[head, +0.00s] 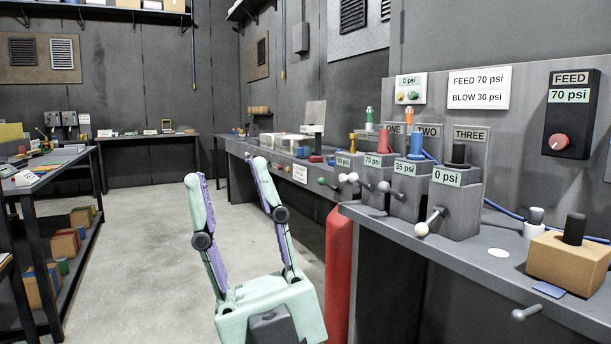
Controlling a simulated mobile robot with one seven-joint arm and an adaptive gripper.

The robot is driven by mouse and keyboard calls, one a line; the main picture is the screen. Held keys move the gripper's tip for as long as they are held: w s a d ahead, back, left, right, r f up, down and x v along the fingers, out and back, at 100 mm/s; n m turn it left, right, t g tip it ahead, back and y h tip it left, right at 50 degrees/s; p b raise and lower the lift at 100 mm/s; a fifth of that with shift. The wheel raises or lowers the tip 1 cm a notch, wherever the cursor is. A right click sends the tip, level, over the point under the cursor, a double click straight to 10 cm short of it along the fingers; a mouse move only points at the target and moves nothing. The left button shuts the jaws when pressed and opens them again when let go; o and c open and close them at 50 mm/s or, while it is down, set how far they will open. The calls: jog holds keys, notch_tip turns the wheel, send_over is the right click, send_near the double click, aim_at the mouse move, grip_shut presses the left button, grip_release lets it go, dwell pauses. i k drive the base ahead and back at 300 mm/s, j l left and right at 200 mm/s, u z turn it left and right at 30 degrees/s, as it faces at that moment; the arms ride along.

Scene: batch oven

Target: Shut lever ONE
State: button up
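The ONE plate (397,129) is partly hidden behind a red-topped fitting. In front of it stands a grey valve box (377,180) labelled 70 psi. A white-knobbed lever (353,177) points out to the left and appears to belong to this box; levers crowd together here, so its exact angle is hard to tell. My gripper (227,172) is open and empty, its purple-lined fingers pointing up and wide apart. It is left of the valve bench in the picture, apart from the levers.
The TWO box (405,192) reads 35 psi and the THREE box (458,205) reads 0 psi, its lever (422,229) jutting out. A red cylinder (339,270) stands by the bench (390,220). A tan block (565,262) sits at right.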

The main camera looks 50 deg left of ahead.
aim_at(353, 178)
jog(key=u, duration=1.25)
